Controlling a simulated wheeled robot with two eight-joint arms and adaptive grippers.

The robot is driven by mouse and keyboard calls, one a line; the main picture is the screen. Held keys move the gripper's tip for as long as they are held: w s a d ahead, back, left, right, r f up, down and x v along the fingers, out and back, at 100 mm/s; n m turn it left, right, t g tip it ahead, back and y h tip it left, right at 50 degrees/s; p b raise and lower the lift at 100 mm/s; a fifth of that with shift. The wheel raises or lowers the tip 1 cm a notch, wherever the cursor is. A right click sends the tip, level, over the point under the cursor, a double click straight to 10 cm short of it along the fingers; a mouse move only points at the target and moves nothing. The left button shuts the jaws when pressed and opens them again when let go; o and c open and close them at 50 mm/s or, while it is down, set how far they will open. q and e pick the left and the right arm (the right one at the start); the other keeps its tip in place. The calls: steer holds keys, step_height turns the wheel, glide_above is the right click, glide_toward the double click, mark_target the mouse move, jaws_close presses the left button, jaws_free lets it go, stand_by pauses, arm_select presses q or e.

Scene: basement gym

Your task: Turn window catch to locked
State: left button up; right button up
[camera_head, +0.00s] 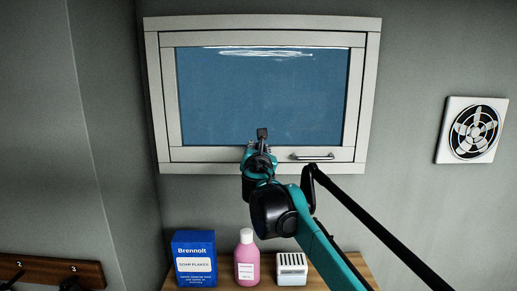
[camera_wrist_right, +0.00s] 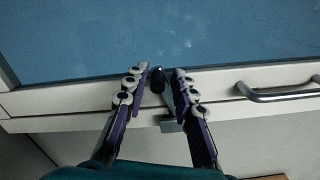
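The window (camera_head: 262,95) is a blue pane in a pale frame and looks closed. Its catch (camera_head: 262,133) is a small dark lever at the middle of the bottom rail, standing roughly upright in the head view. The fingers are apart, with a small gap showing on the right side. In the head view my right gripper (camera_head: 258,150) hides the catch's lower part. My left gripper is not clearly visible.
A metal handle (camera_head: 312,157) sits on the bottom rail right of the catch. Below stand a blue soap flakes box (camera_head: 194,258), a pink bottle (camera_head: 247,258) and a white slotted box (camera_head: 292,269) on a wooden surface. A fan (camera_head: 473,130) is on the right wall.

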jaws_close()
steer(key=shift+s, duration=0.1)
steer(key=shift+d+m, duration=0.35)
steer(key=shift+m, duration=0.45)
steer(key=shift+d+m, duration=0.3)
steer(key=shift+m, duration=0.5)
steer(key=shift+o, duration=2.4)
jaws_free()
steer(key=shift+a, duration=0.15)
steer(key=s, duration=1.1)
steer(key=shift+s, duration=0.35)
